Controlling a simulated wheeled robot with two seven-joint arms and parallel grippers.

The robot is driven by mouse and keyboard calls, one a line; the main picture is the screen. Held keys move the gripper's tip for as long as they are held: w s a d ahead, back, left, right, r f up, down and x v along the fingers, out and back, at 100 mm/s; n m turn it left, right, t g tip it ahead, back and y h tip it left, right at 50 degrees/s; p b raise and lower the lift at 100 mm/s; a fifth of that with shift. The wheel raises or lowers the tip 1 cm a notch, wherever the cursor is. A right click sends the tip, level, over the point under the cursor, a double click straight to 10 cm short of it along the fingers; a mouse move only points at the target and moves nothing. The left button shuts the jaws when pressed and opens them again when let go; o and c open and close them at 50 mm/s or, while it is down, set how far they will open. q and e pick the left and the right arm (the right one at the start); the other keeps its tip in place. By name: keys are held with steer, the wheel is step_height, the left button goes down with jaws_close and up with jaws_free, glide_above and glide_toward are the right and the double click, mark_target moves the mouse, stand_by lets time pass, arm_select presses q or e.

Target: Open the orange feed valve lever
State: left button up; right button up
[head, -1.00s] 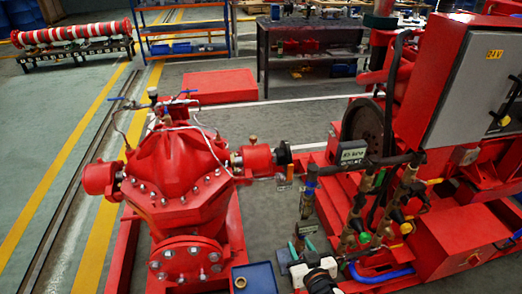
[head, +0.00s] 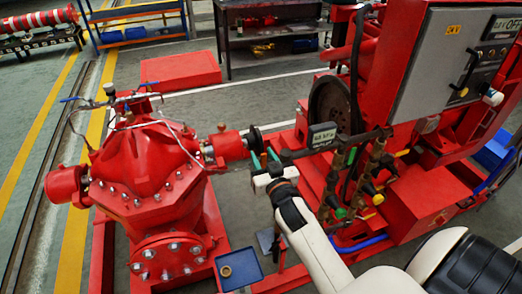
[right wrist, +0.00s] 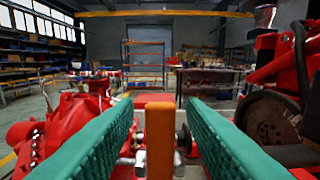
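The orange feed valve lever (right wrist: 160,140) stands upright in the right wrist view, low in the middle. My right gripper (right wrist: 160,110) has its two green fingers on either side of the lever, with a gap visible on both sides. It is open and does not appear to touch the lever. In the head view the right gripper (head: 264,157) is by the pipework between the red pump (head: 140,175) and the engine skid. My left gripper is not in view.
A grey control cabinet (head: 435,75) stands at right above the red skid. Vertical valve pipes (head: 333,180) are just right of my gripper. A blue tray (head: 238,269) lies low beside the pump. A black workbench (head: 270,45) stands behind, with floor between.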

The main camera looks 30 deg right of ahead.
steer(key=shift+x, duration=1)
jaws_close()
